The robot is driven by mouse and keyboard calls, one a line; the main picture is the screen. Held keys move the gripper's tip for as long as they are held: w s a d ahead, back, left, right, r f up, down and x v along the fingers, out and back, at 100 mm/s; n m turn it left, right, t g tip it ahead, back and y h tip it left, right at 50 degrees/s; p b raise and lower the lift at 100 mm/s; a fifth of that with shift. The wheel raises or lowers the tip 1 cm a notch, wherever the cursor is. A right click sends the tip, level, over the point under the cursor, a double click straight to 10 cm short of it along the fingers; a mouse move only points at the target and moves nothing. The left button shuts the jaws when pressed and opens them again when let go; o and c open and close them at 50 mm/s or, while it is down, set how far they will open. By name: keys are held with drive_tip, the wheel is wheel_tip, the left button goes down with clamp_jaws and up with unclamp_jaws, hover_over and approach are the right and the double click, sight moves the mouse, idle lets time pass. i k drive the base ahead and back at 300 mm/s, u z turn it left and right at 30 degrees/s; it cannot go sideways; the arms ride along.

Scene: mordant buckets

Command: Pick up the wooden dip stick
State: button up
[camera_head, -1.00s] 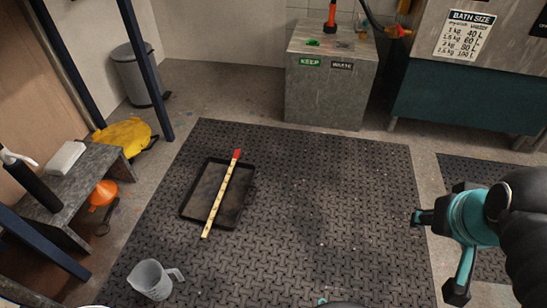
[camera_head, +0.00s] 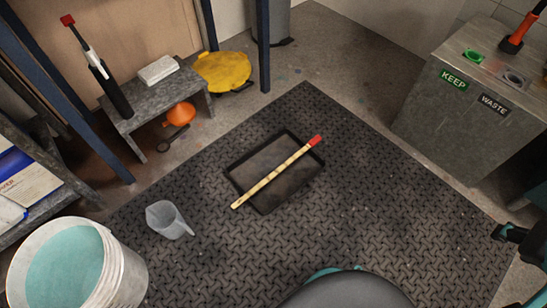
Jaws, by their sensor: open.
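The wooden dip stick (camera_head: 273,176) is a pale marked stick with a red end. It lies slantwise across a black tray (camera_head: 237,187) on the floor mat, its red end at the upper right. Its lower left end reaches past the tray's rim. Part of my gripper (camera_head: 508,233) shows at the right edge, well to the right of the stick and apart from it. It is open, with nothing seen in it; most of it is cut off by the frame.
A grey jug (camera_head: 168,220) stands left of the tray. A white bucket (camera_head: 122,270) of teal liquid is at lower left. A bench (camera_head: 150,106) stands upper left, a KEEP/WASTE cabinet (camera_head: 450,126) upper right. The dark mat (camera_head: 400,215) right of the tray is clear.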

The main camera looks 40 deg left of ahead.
sight(317, 138)
drive_tip(key=u, duration=0.85)
drive_tip(key=i, duration=0.8)
drive_tip(key=u, duration=0.9)
